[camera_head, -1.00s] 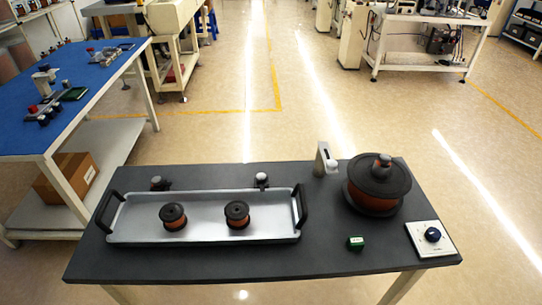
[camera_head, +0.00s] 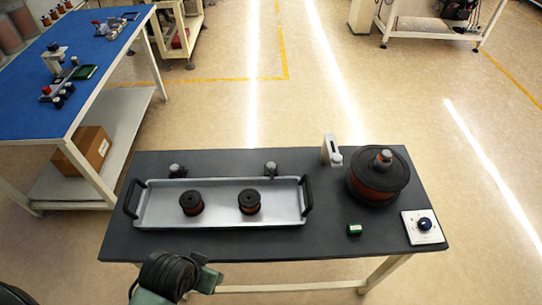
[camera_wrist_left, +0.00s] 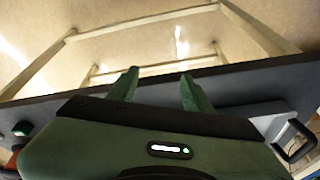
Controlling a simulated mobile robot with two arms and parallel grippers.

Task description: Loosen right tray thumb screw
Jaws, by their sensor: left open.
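The silver tray (camera_head: 280,217) with black end handles lies on the dark table. Two thumb screws stand at its back edge: the left one (camera_head: 177,171) and the right tray thumb screw (camera_head: 271,169), a small knob with a grey top. My left arm shows at the bottom left in the head view, in front of the table's near edge and well away from the screws. My left gripper (camera_wrist_left: 160,88) is open and empty in the wrist view, its two green fingers apart. Neither screw can be made out in the wrist view. My right gripper is not in view.
Two copper-wound spools (camera_head: 191,203) stand in the tray. A blue-topped table (camera_head: 80,45) stands left.

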